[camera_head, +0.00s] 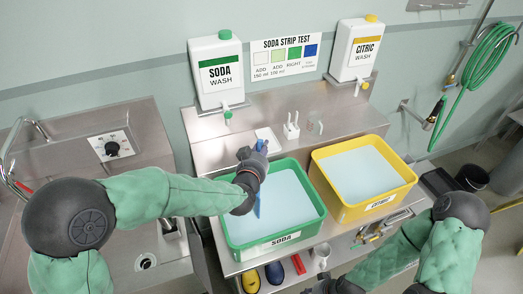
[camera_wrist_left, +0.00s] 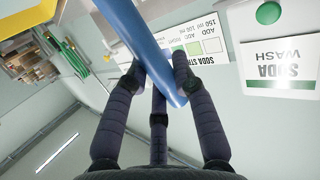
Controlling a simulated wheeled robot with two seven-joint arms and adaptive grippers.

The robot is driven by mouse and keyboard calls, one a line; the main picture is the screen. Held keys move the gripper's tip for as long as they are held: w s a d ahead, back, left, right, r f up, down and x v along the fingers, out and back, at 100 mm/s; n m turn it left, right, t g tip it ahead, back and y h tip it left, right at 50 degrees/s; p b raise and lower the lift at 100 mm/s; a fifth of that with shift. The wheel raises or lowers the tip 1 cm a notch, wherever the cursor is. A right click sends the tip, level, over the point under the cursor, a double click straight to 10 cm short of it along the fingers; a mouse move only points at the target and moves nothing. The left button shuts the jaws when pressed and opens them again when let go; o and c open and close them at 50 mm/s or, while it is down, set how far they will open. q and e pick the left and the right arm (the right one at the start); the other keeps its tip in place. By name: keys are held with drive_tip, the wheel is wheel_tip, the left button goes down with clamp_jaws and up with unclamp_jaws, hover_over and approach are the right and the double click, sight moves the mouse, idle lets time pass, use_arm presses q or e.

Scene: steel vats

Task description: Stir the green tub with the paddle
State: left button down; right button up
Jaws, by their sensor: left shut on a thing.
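The green tub (camera_head: 318,206), labelled SODA, stands on the steel bench and holds pale blue liquid. My left gripper (camera_head: 256,163) is above the tub's back left part, shut on the blue paddle (camera_head: 257,206). The paddle hangs nearly upright, its lower part over or in the liquid; I cannot tell how deep its tip is. In the left wrist view the paddle's blue shaft (camera_wrist_left: 138,42) runs between the fingers (camera_wrist_left: 162,72). My right gripper (camera_head: 334,286) is low at the bottom edge, dark and partly cut off, its jaws unclear.
The yellow tub (camera_head: 404,190), labelled CITRIC, stands close to the right of the green tub. A small white rack (camera_head: 291,131) stands behind the tubs. A steel sink unit (camera_head: 150,235) is at left.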

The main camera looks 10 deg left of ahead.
use_arm(q)
drive_tip(key=shift+r+p, duration=3)
drive_tip(key=shift+r, duration=0.95)
drive_tip(key=shift+r+p, duration=1.75)
drive_tip(key=shift+r, duration=0.25)
drive_tip(key=shift+f, duration=0.1)
